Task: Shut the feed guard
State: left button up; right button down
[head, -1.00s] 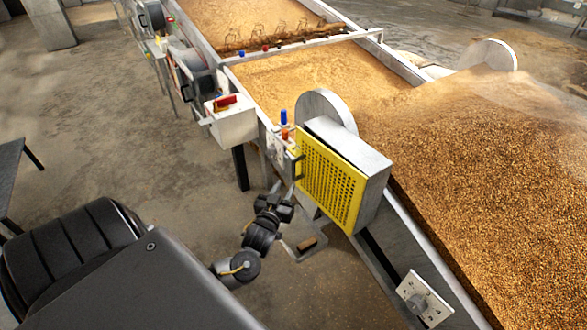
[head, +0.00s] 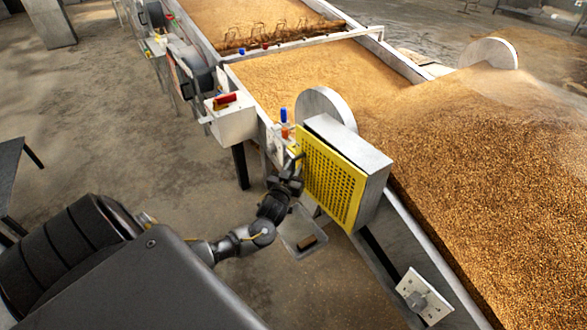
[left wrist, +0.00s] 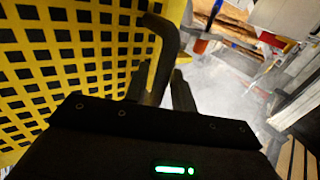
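The feed guard (head: 331,178) is a yellow perforated panel on the front of a grey metal box beside the grain bed. It fills the left of the left wrist view (left wrist: 60,60). A dark bar handle (left wrist: 168,45) stands out from its edge. My left gripper (head: 292,172) is at the guard's left edge, by the handle. In the left wrist view, the handle runs down between the two fingers (left wrist: 160,88), with a narrow gap at the right finger. The fingers look open around it. Whether the panel sits flush on the box is unclear. My right gripper is out of view.
A white control box (head: 232,118) with a red switch stands left along the conveyor. Blue and orange knobs (head: 284,122) are just above the guard. A metal bracket (head: 304,238) juts out low below my gripper.

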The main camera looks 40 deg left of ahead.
pick_arm(q)
grip_shut()
jog(key=shift+w+b, duration=0.4)
jog(key=shift+w, duration=0.6)
jog(key=shift+r, duration=0.1)
jog(key=shift+o, duration=1)
grip_release()
jog(key=shift+w+d, duration=0.1)
jog(key=shift+s+d, duration=0.15)
jog(key=shift+s, duration=0.2)
jog(key=v, duration=1)
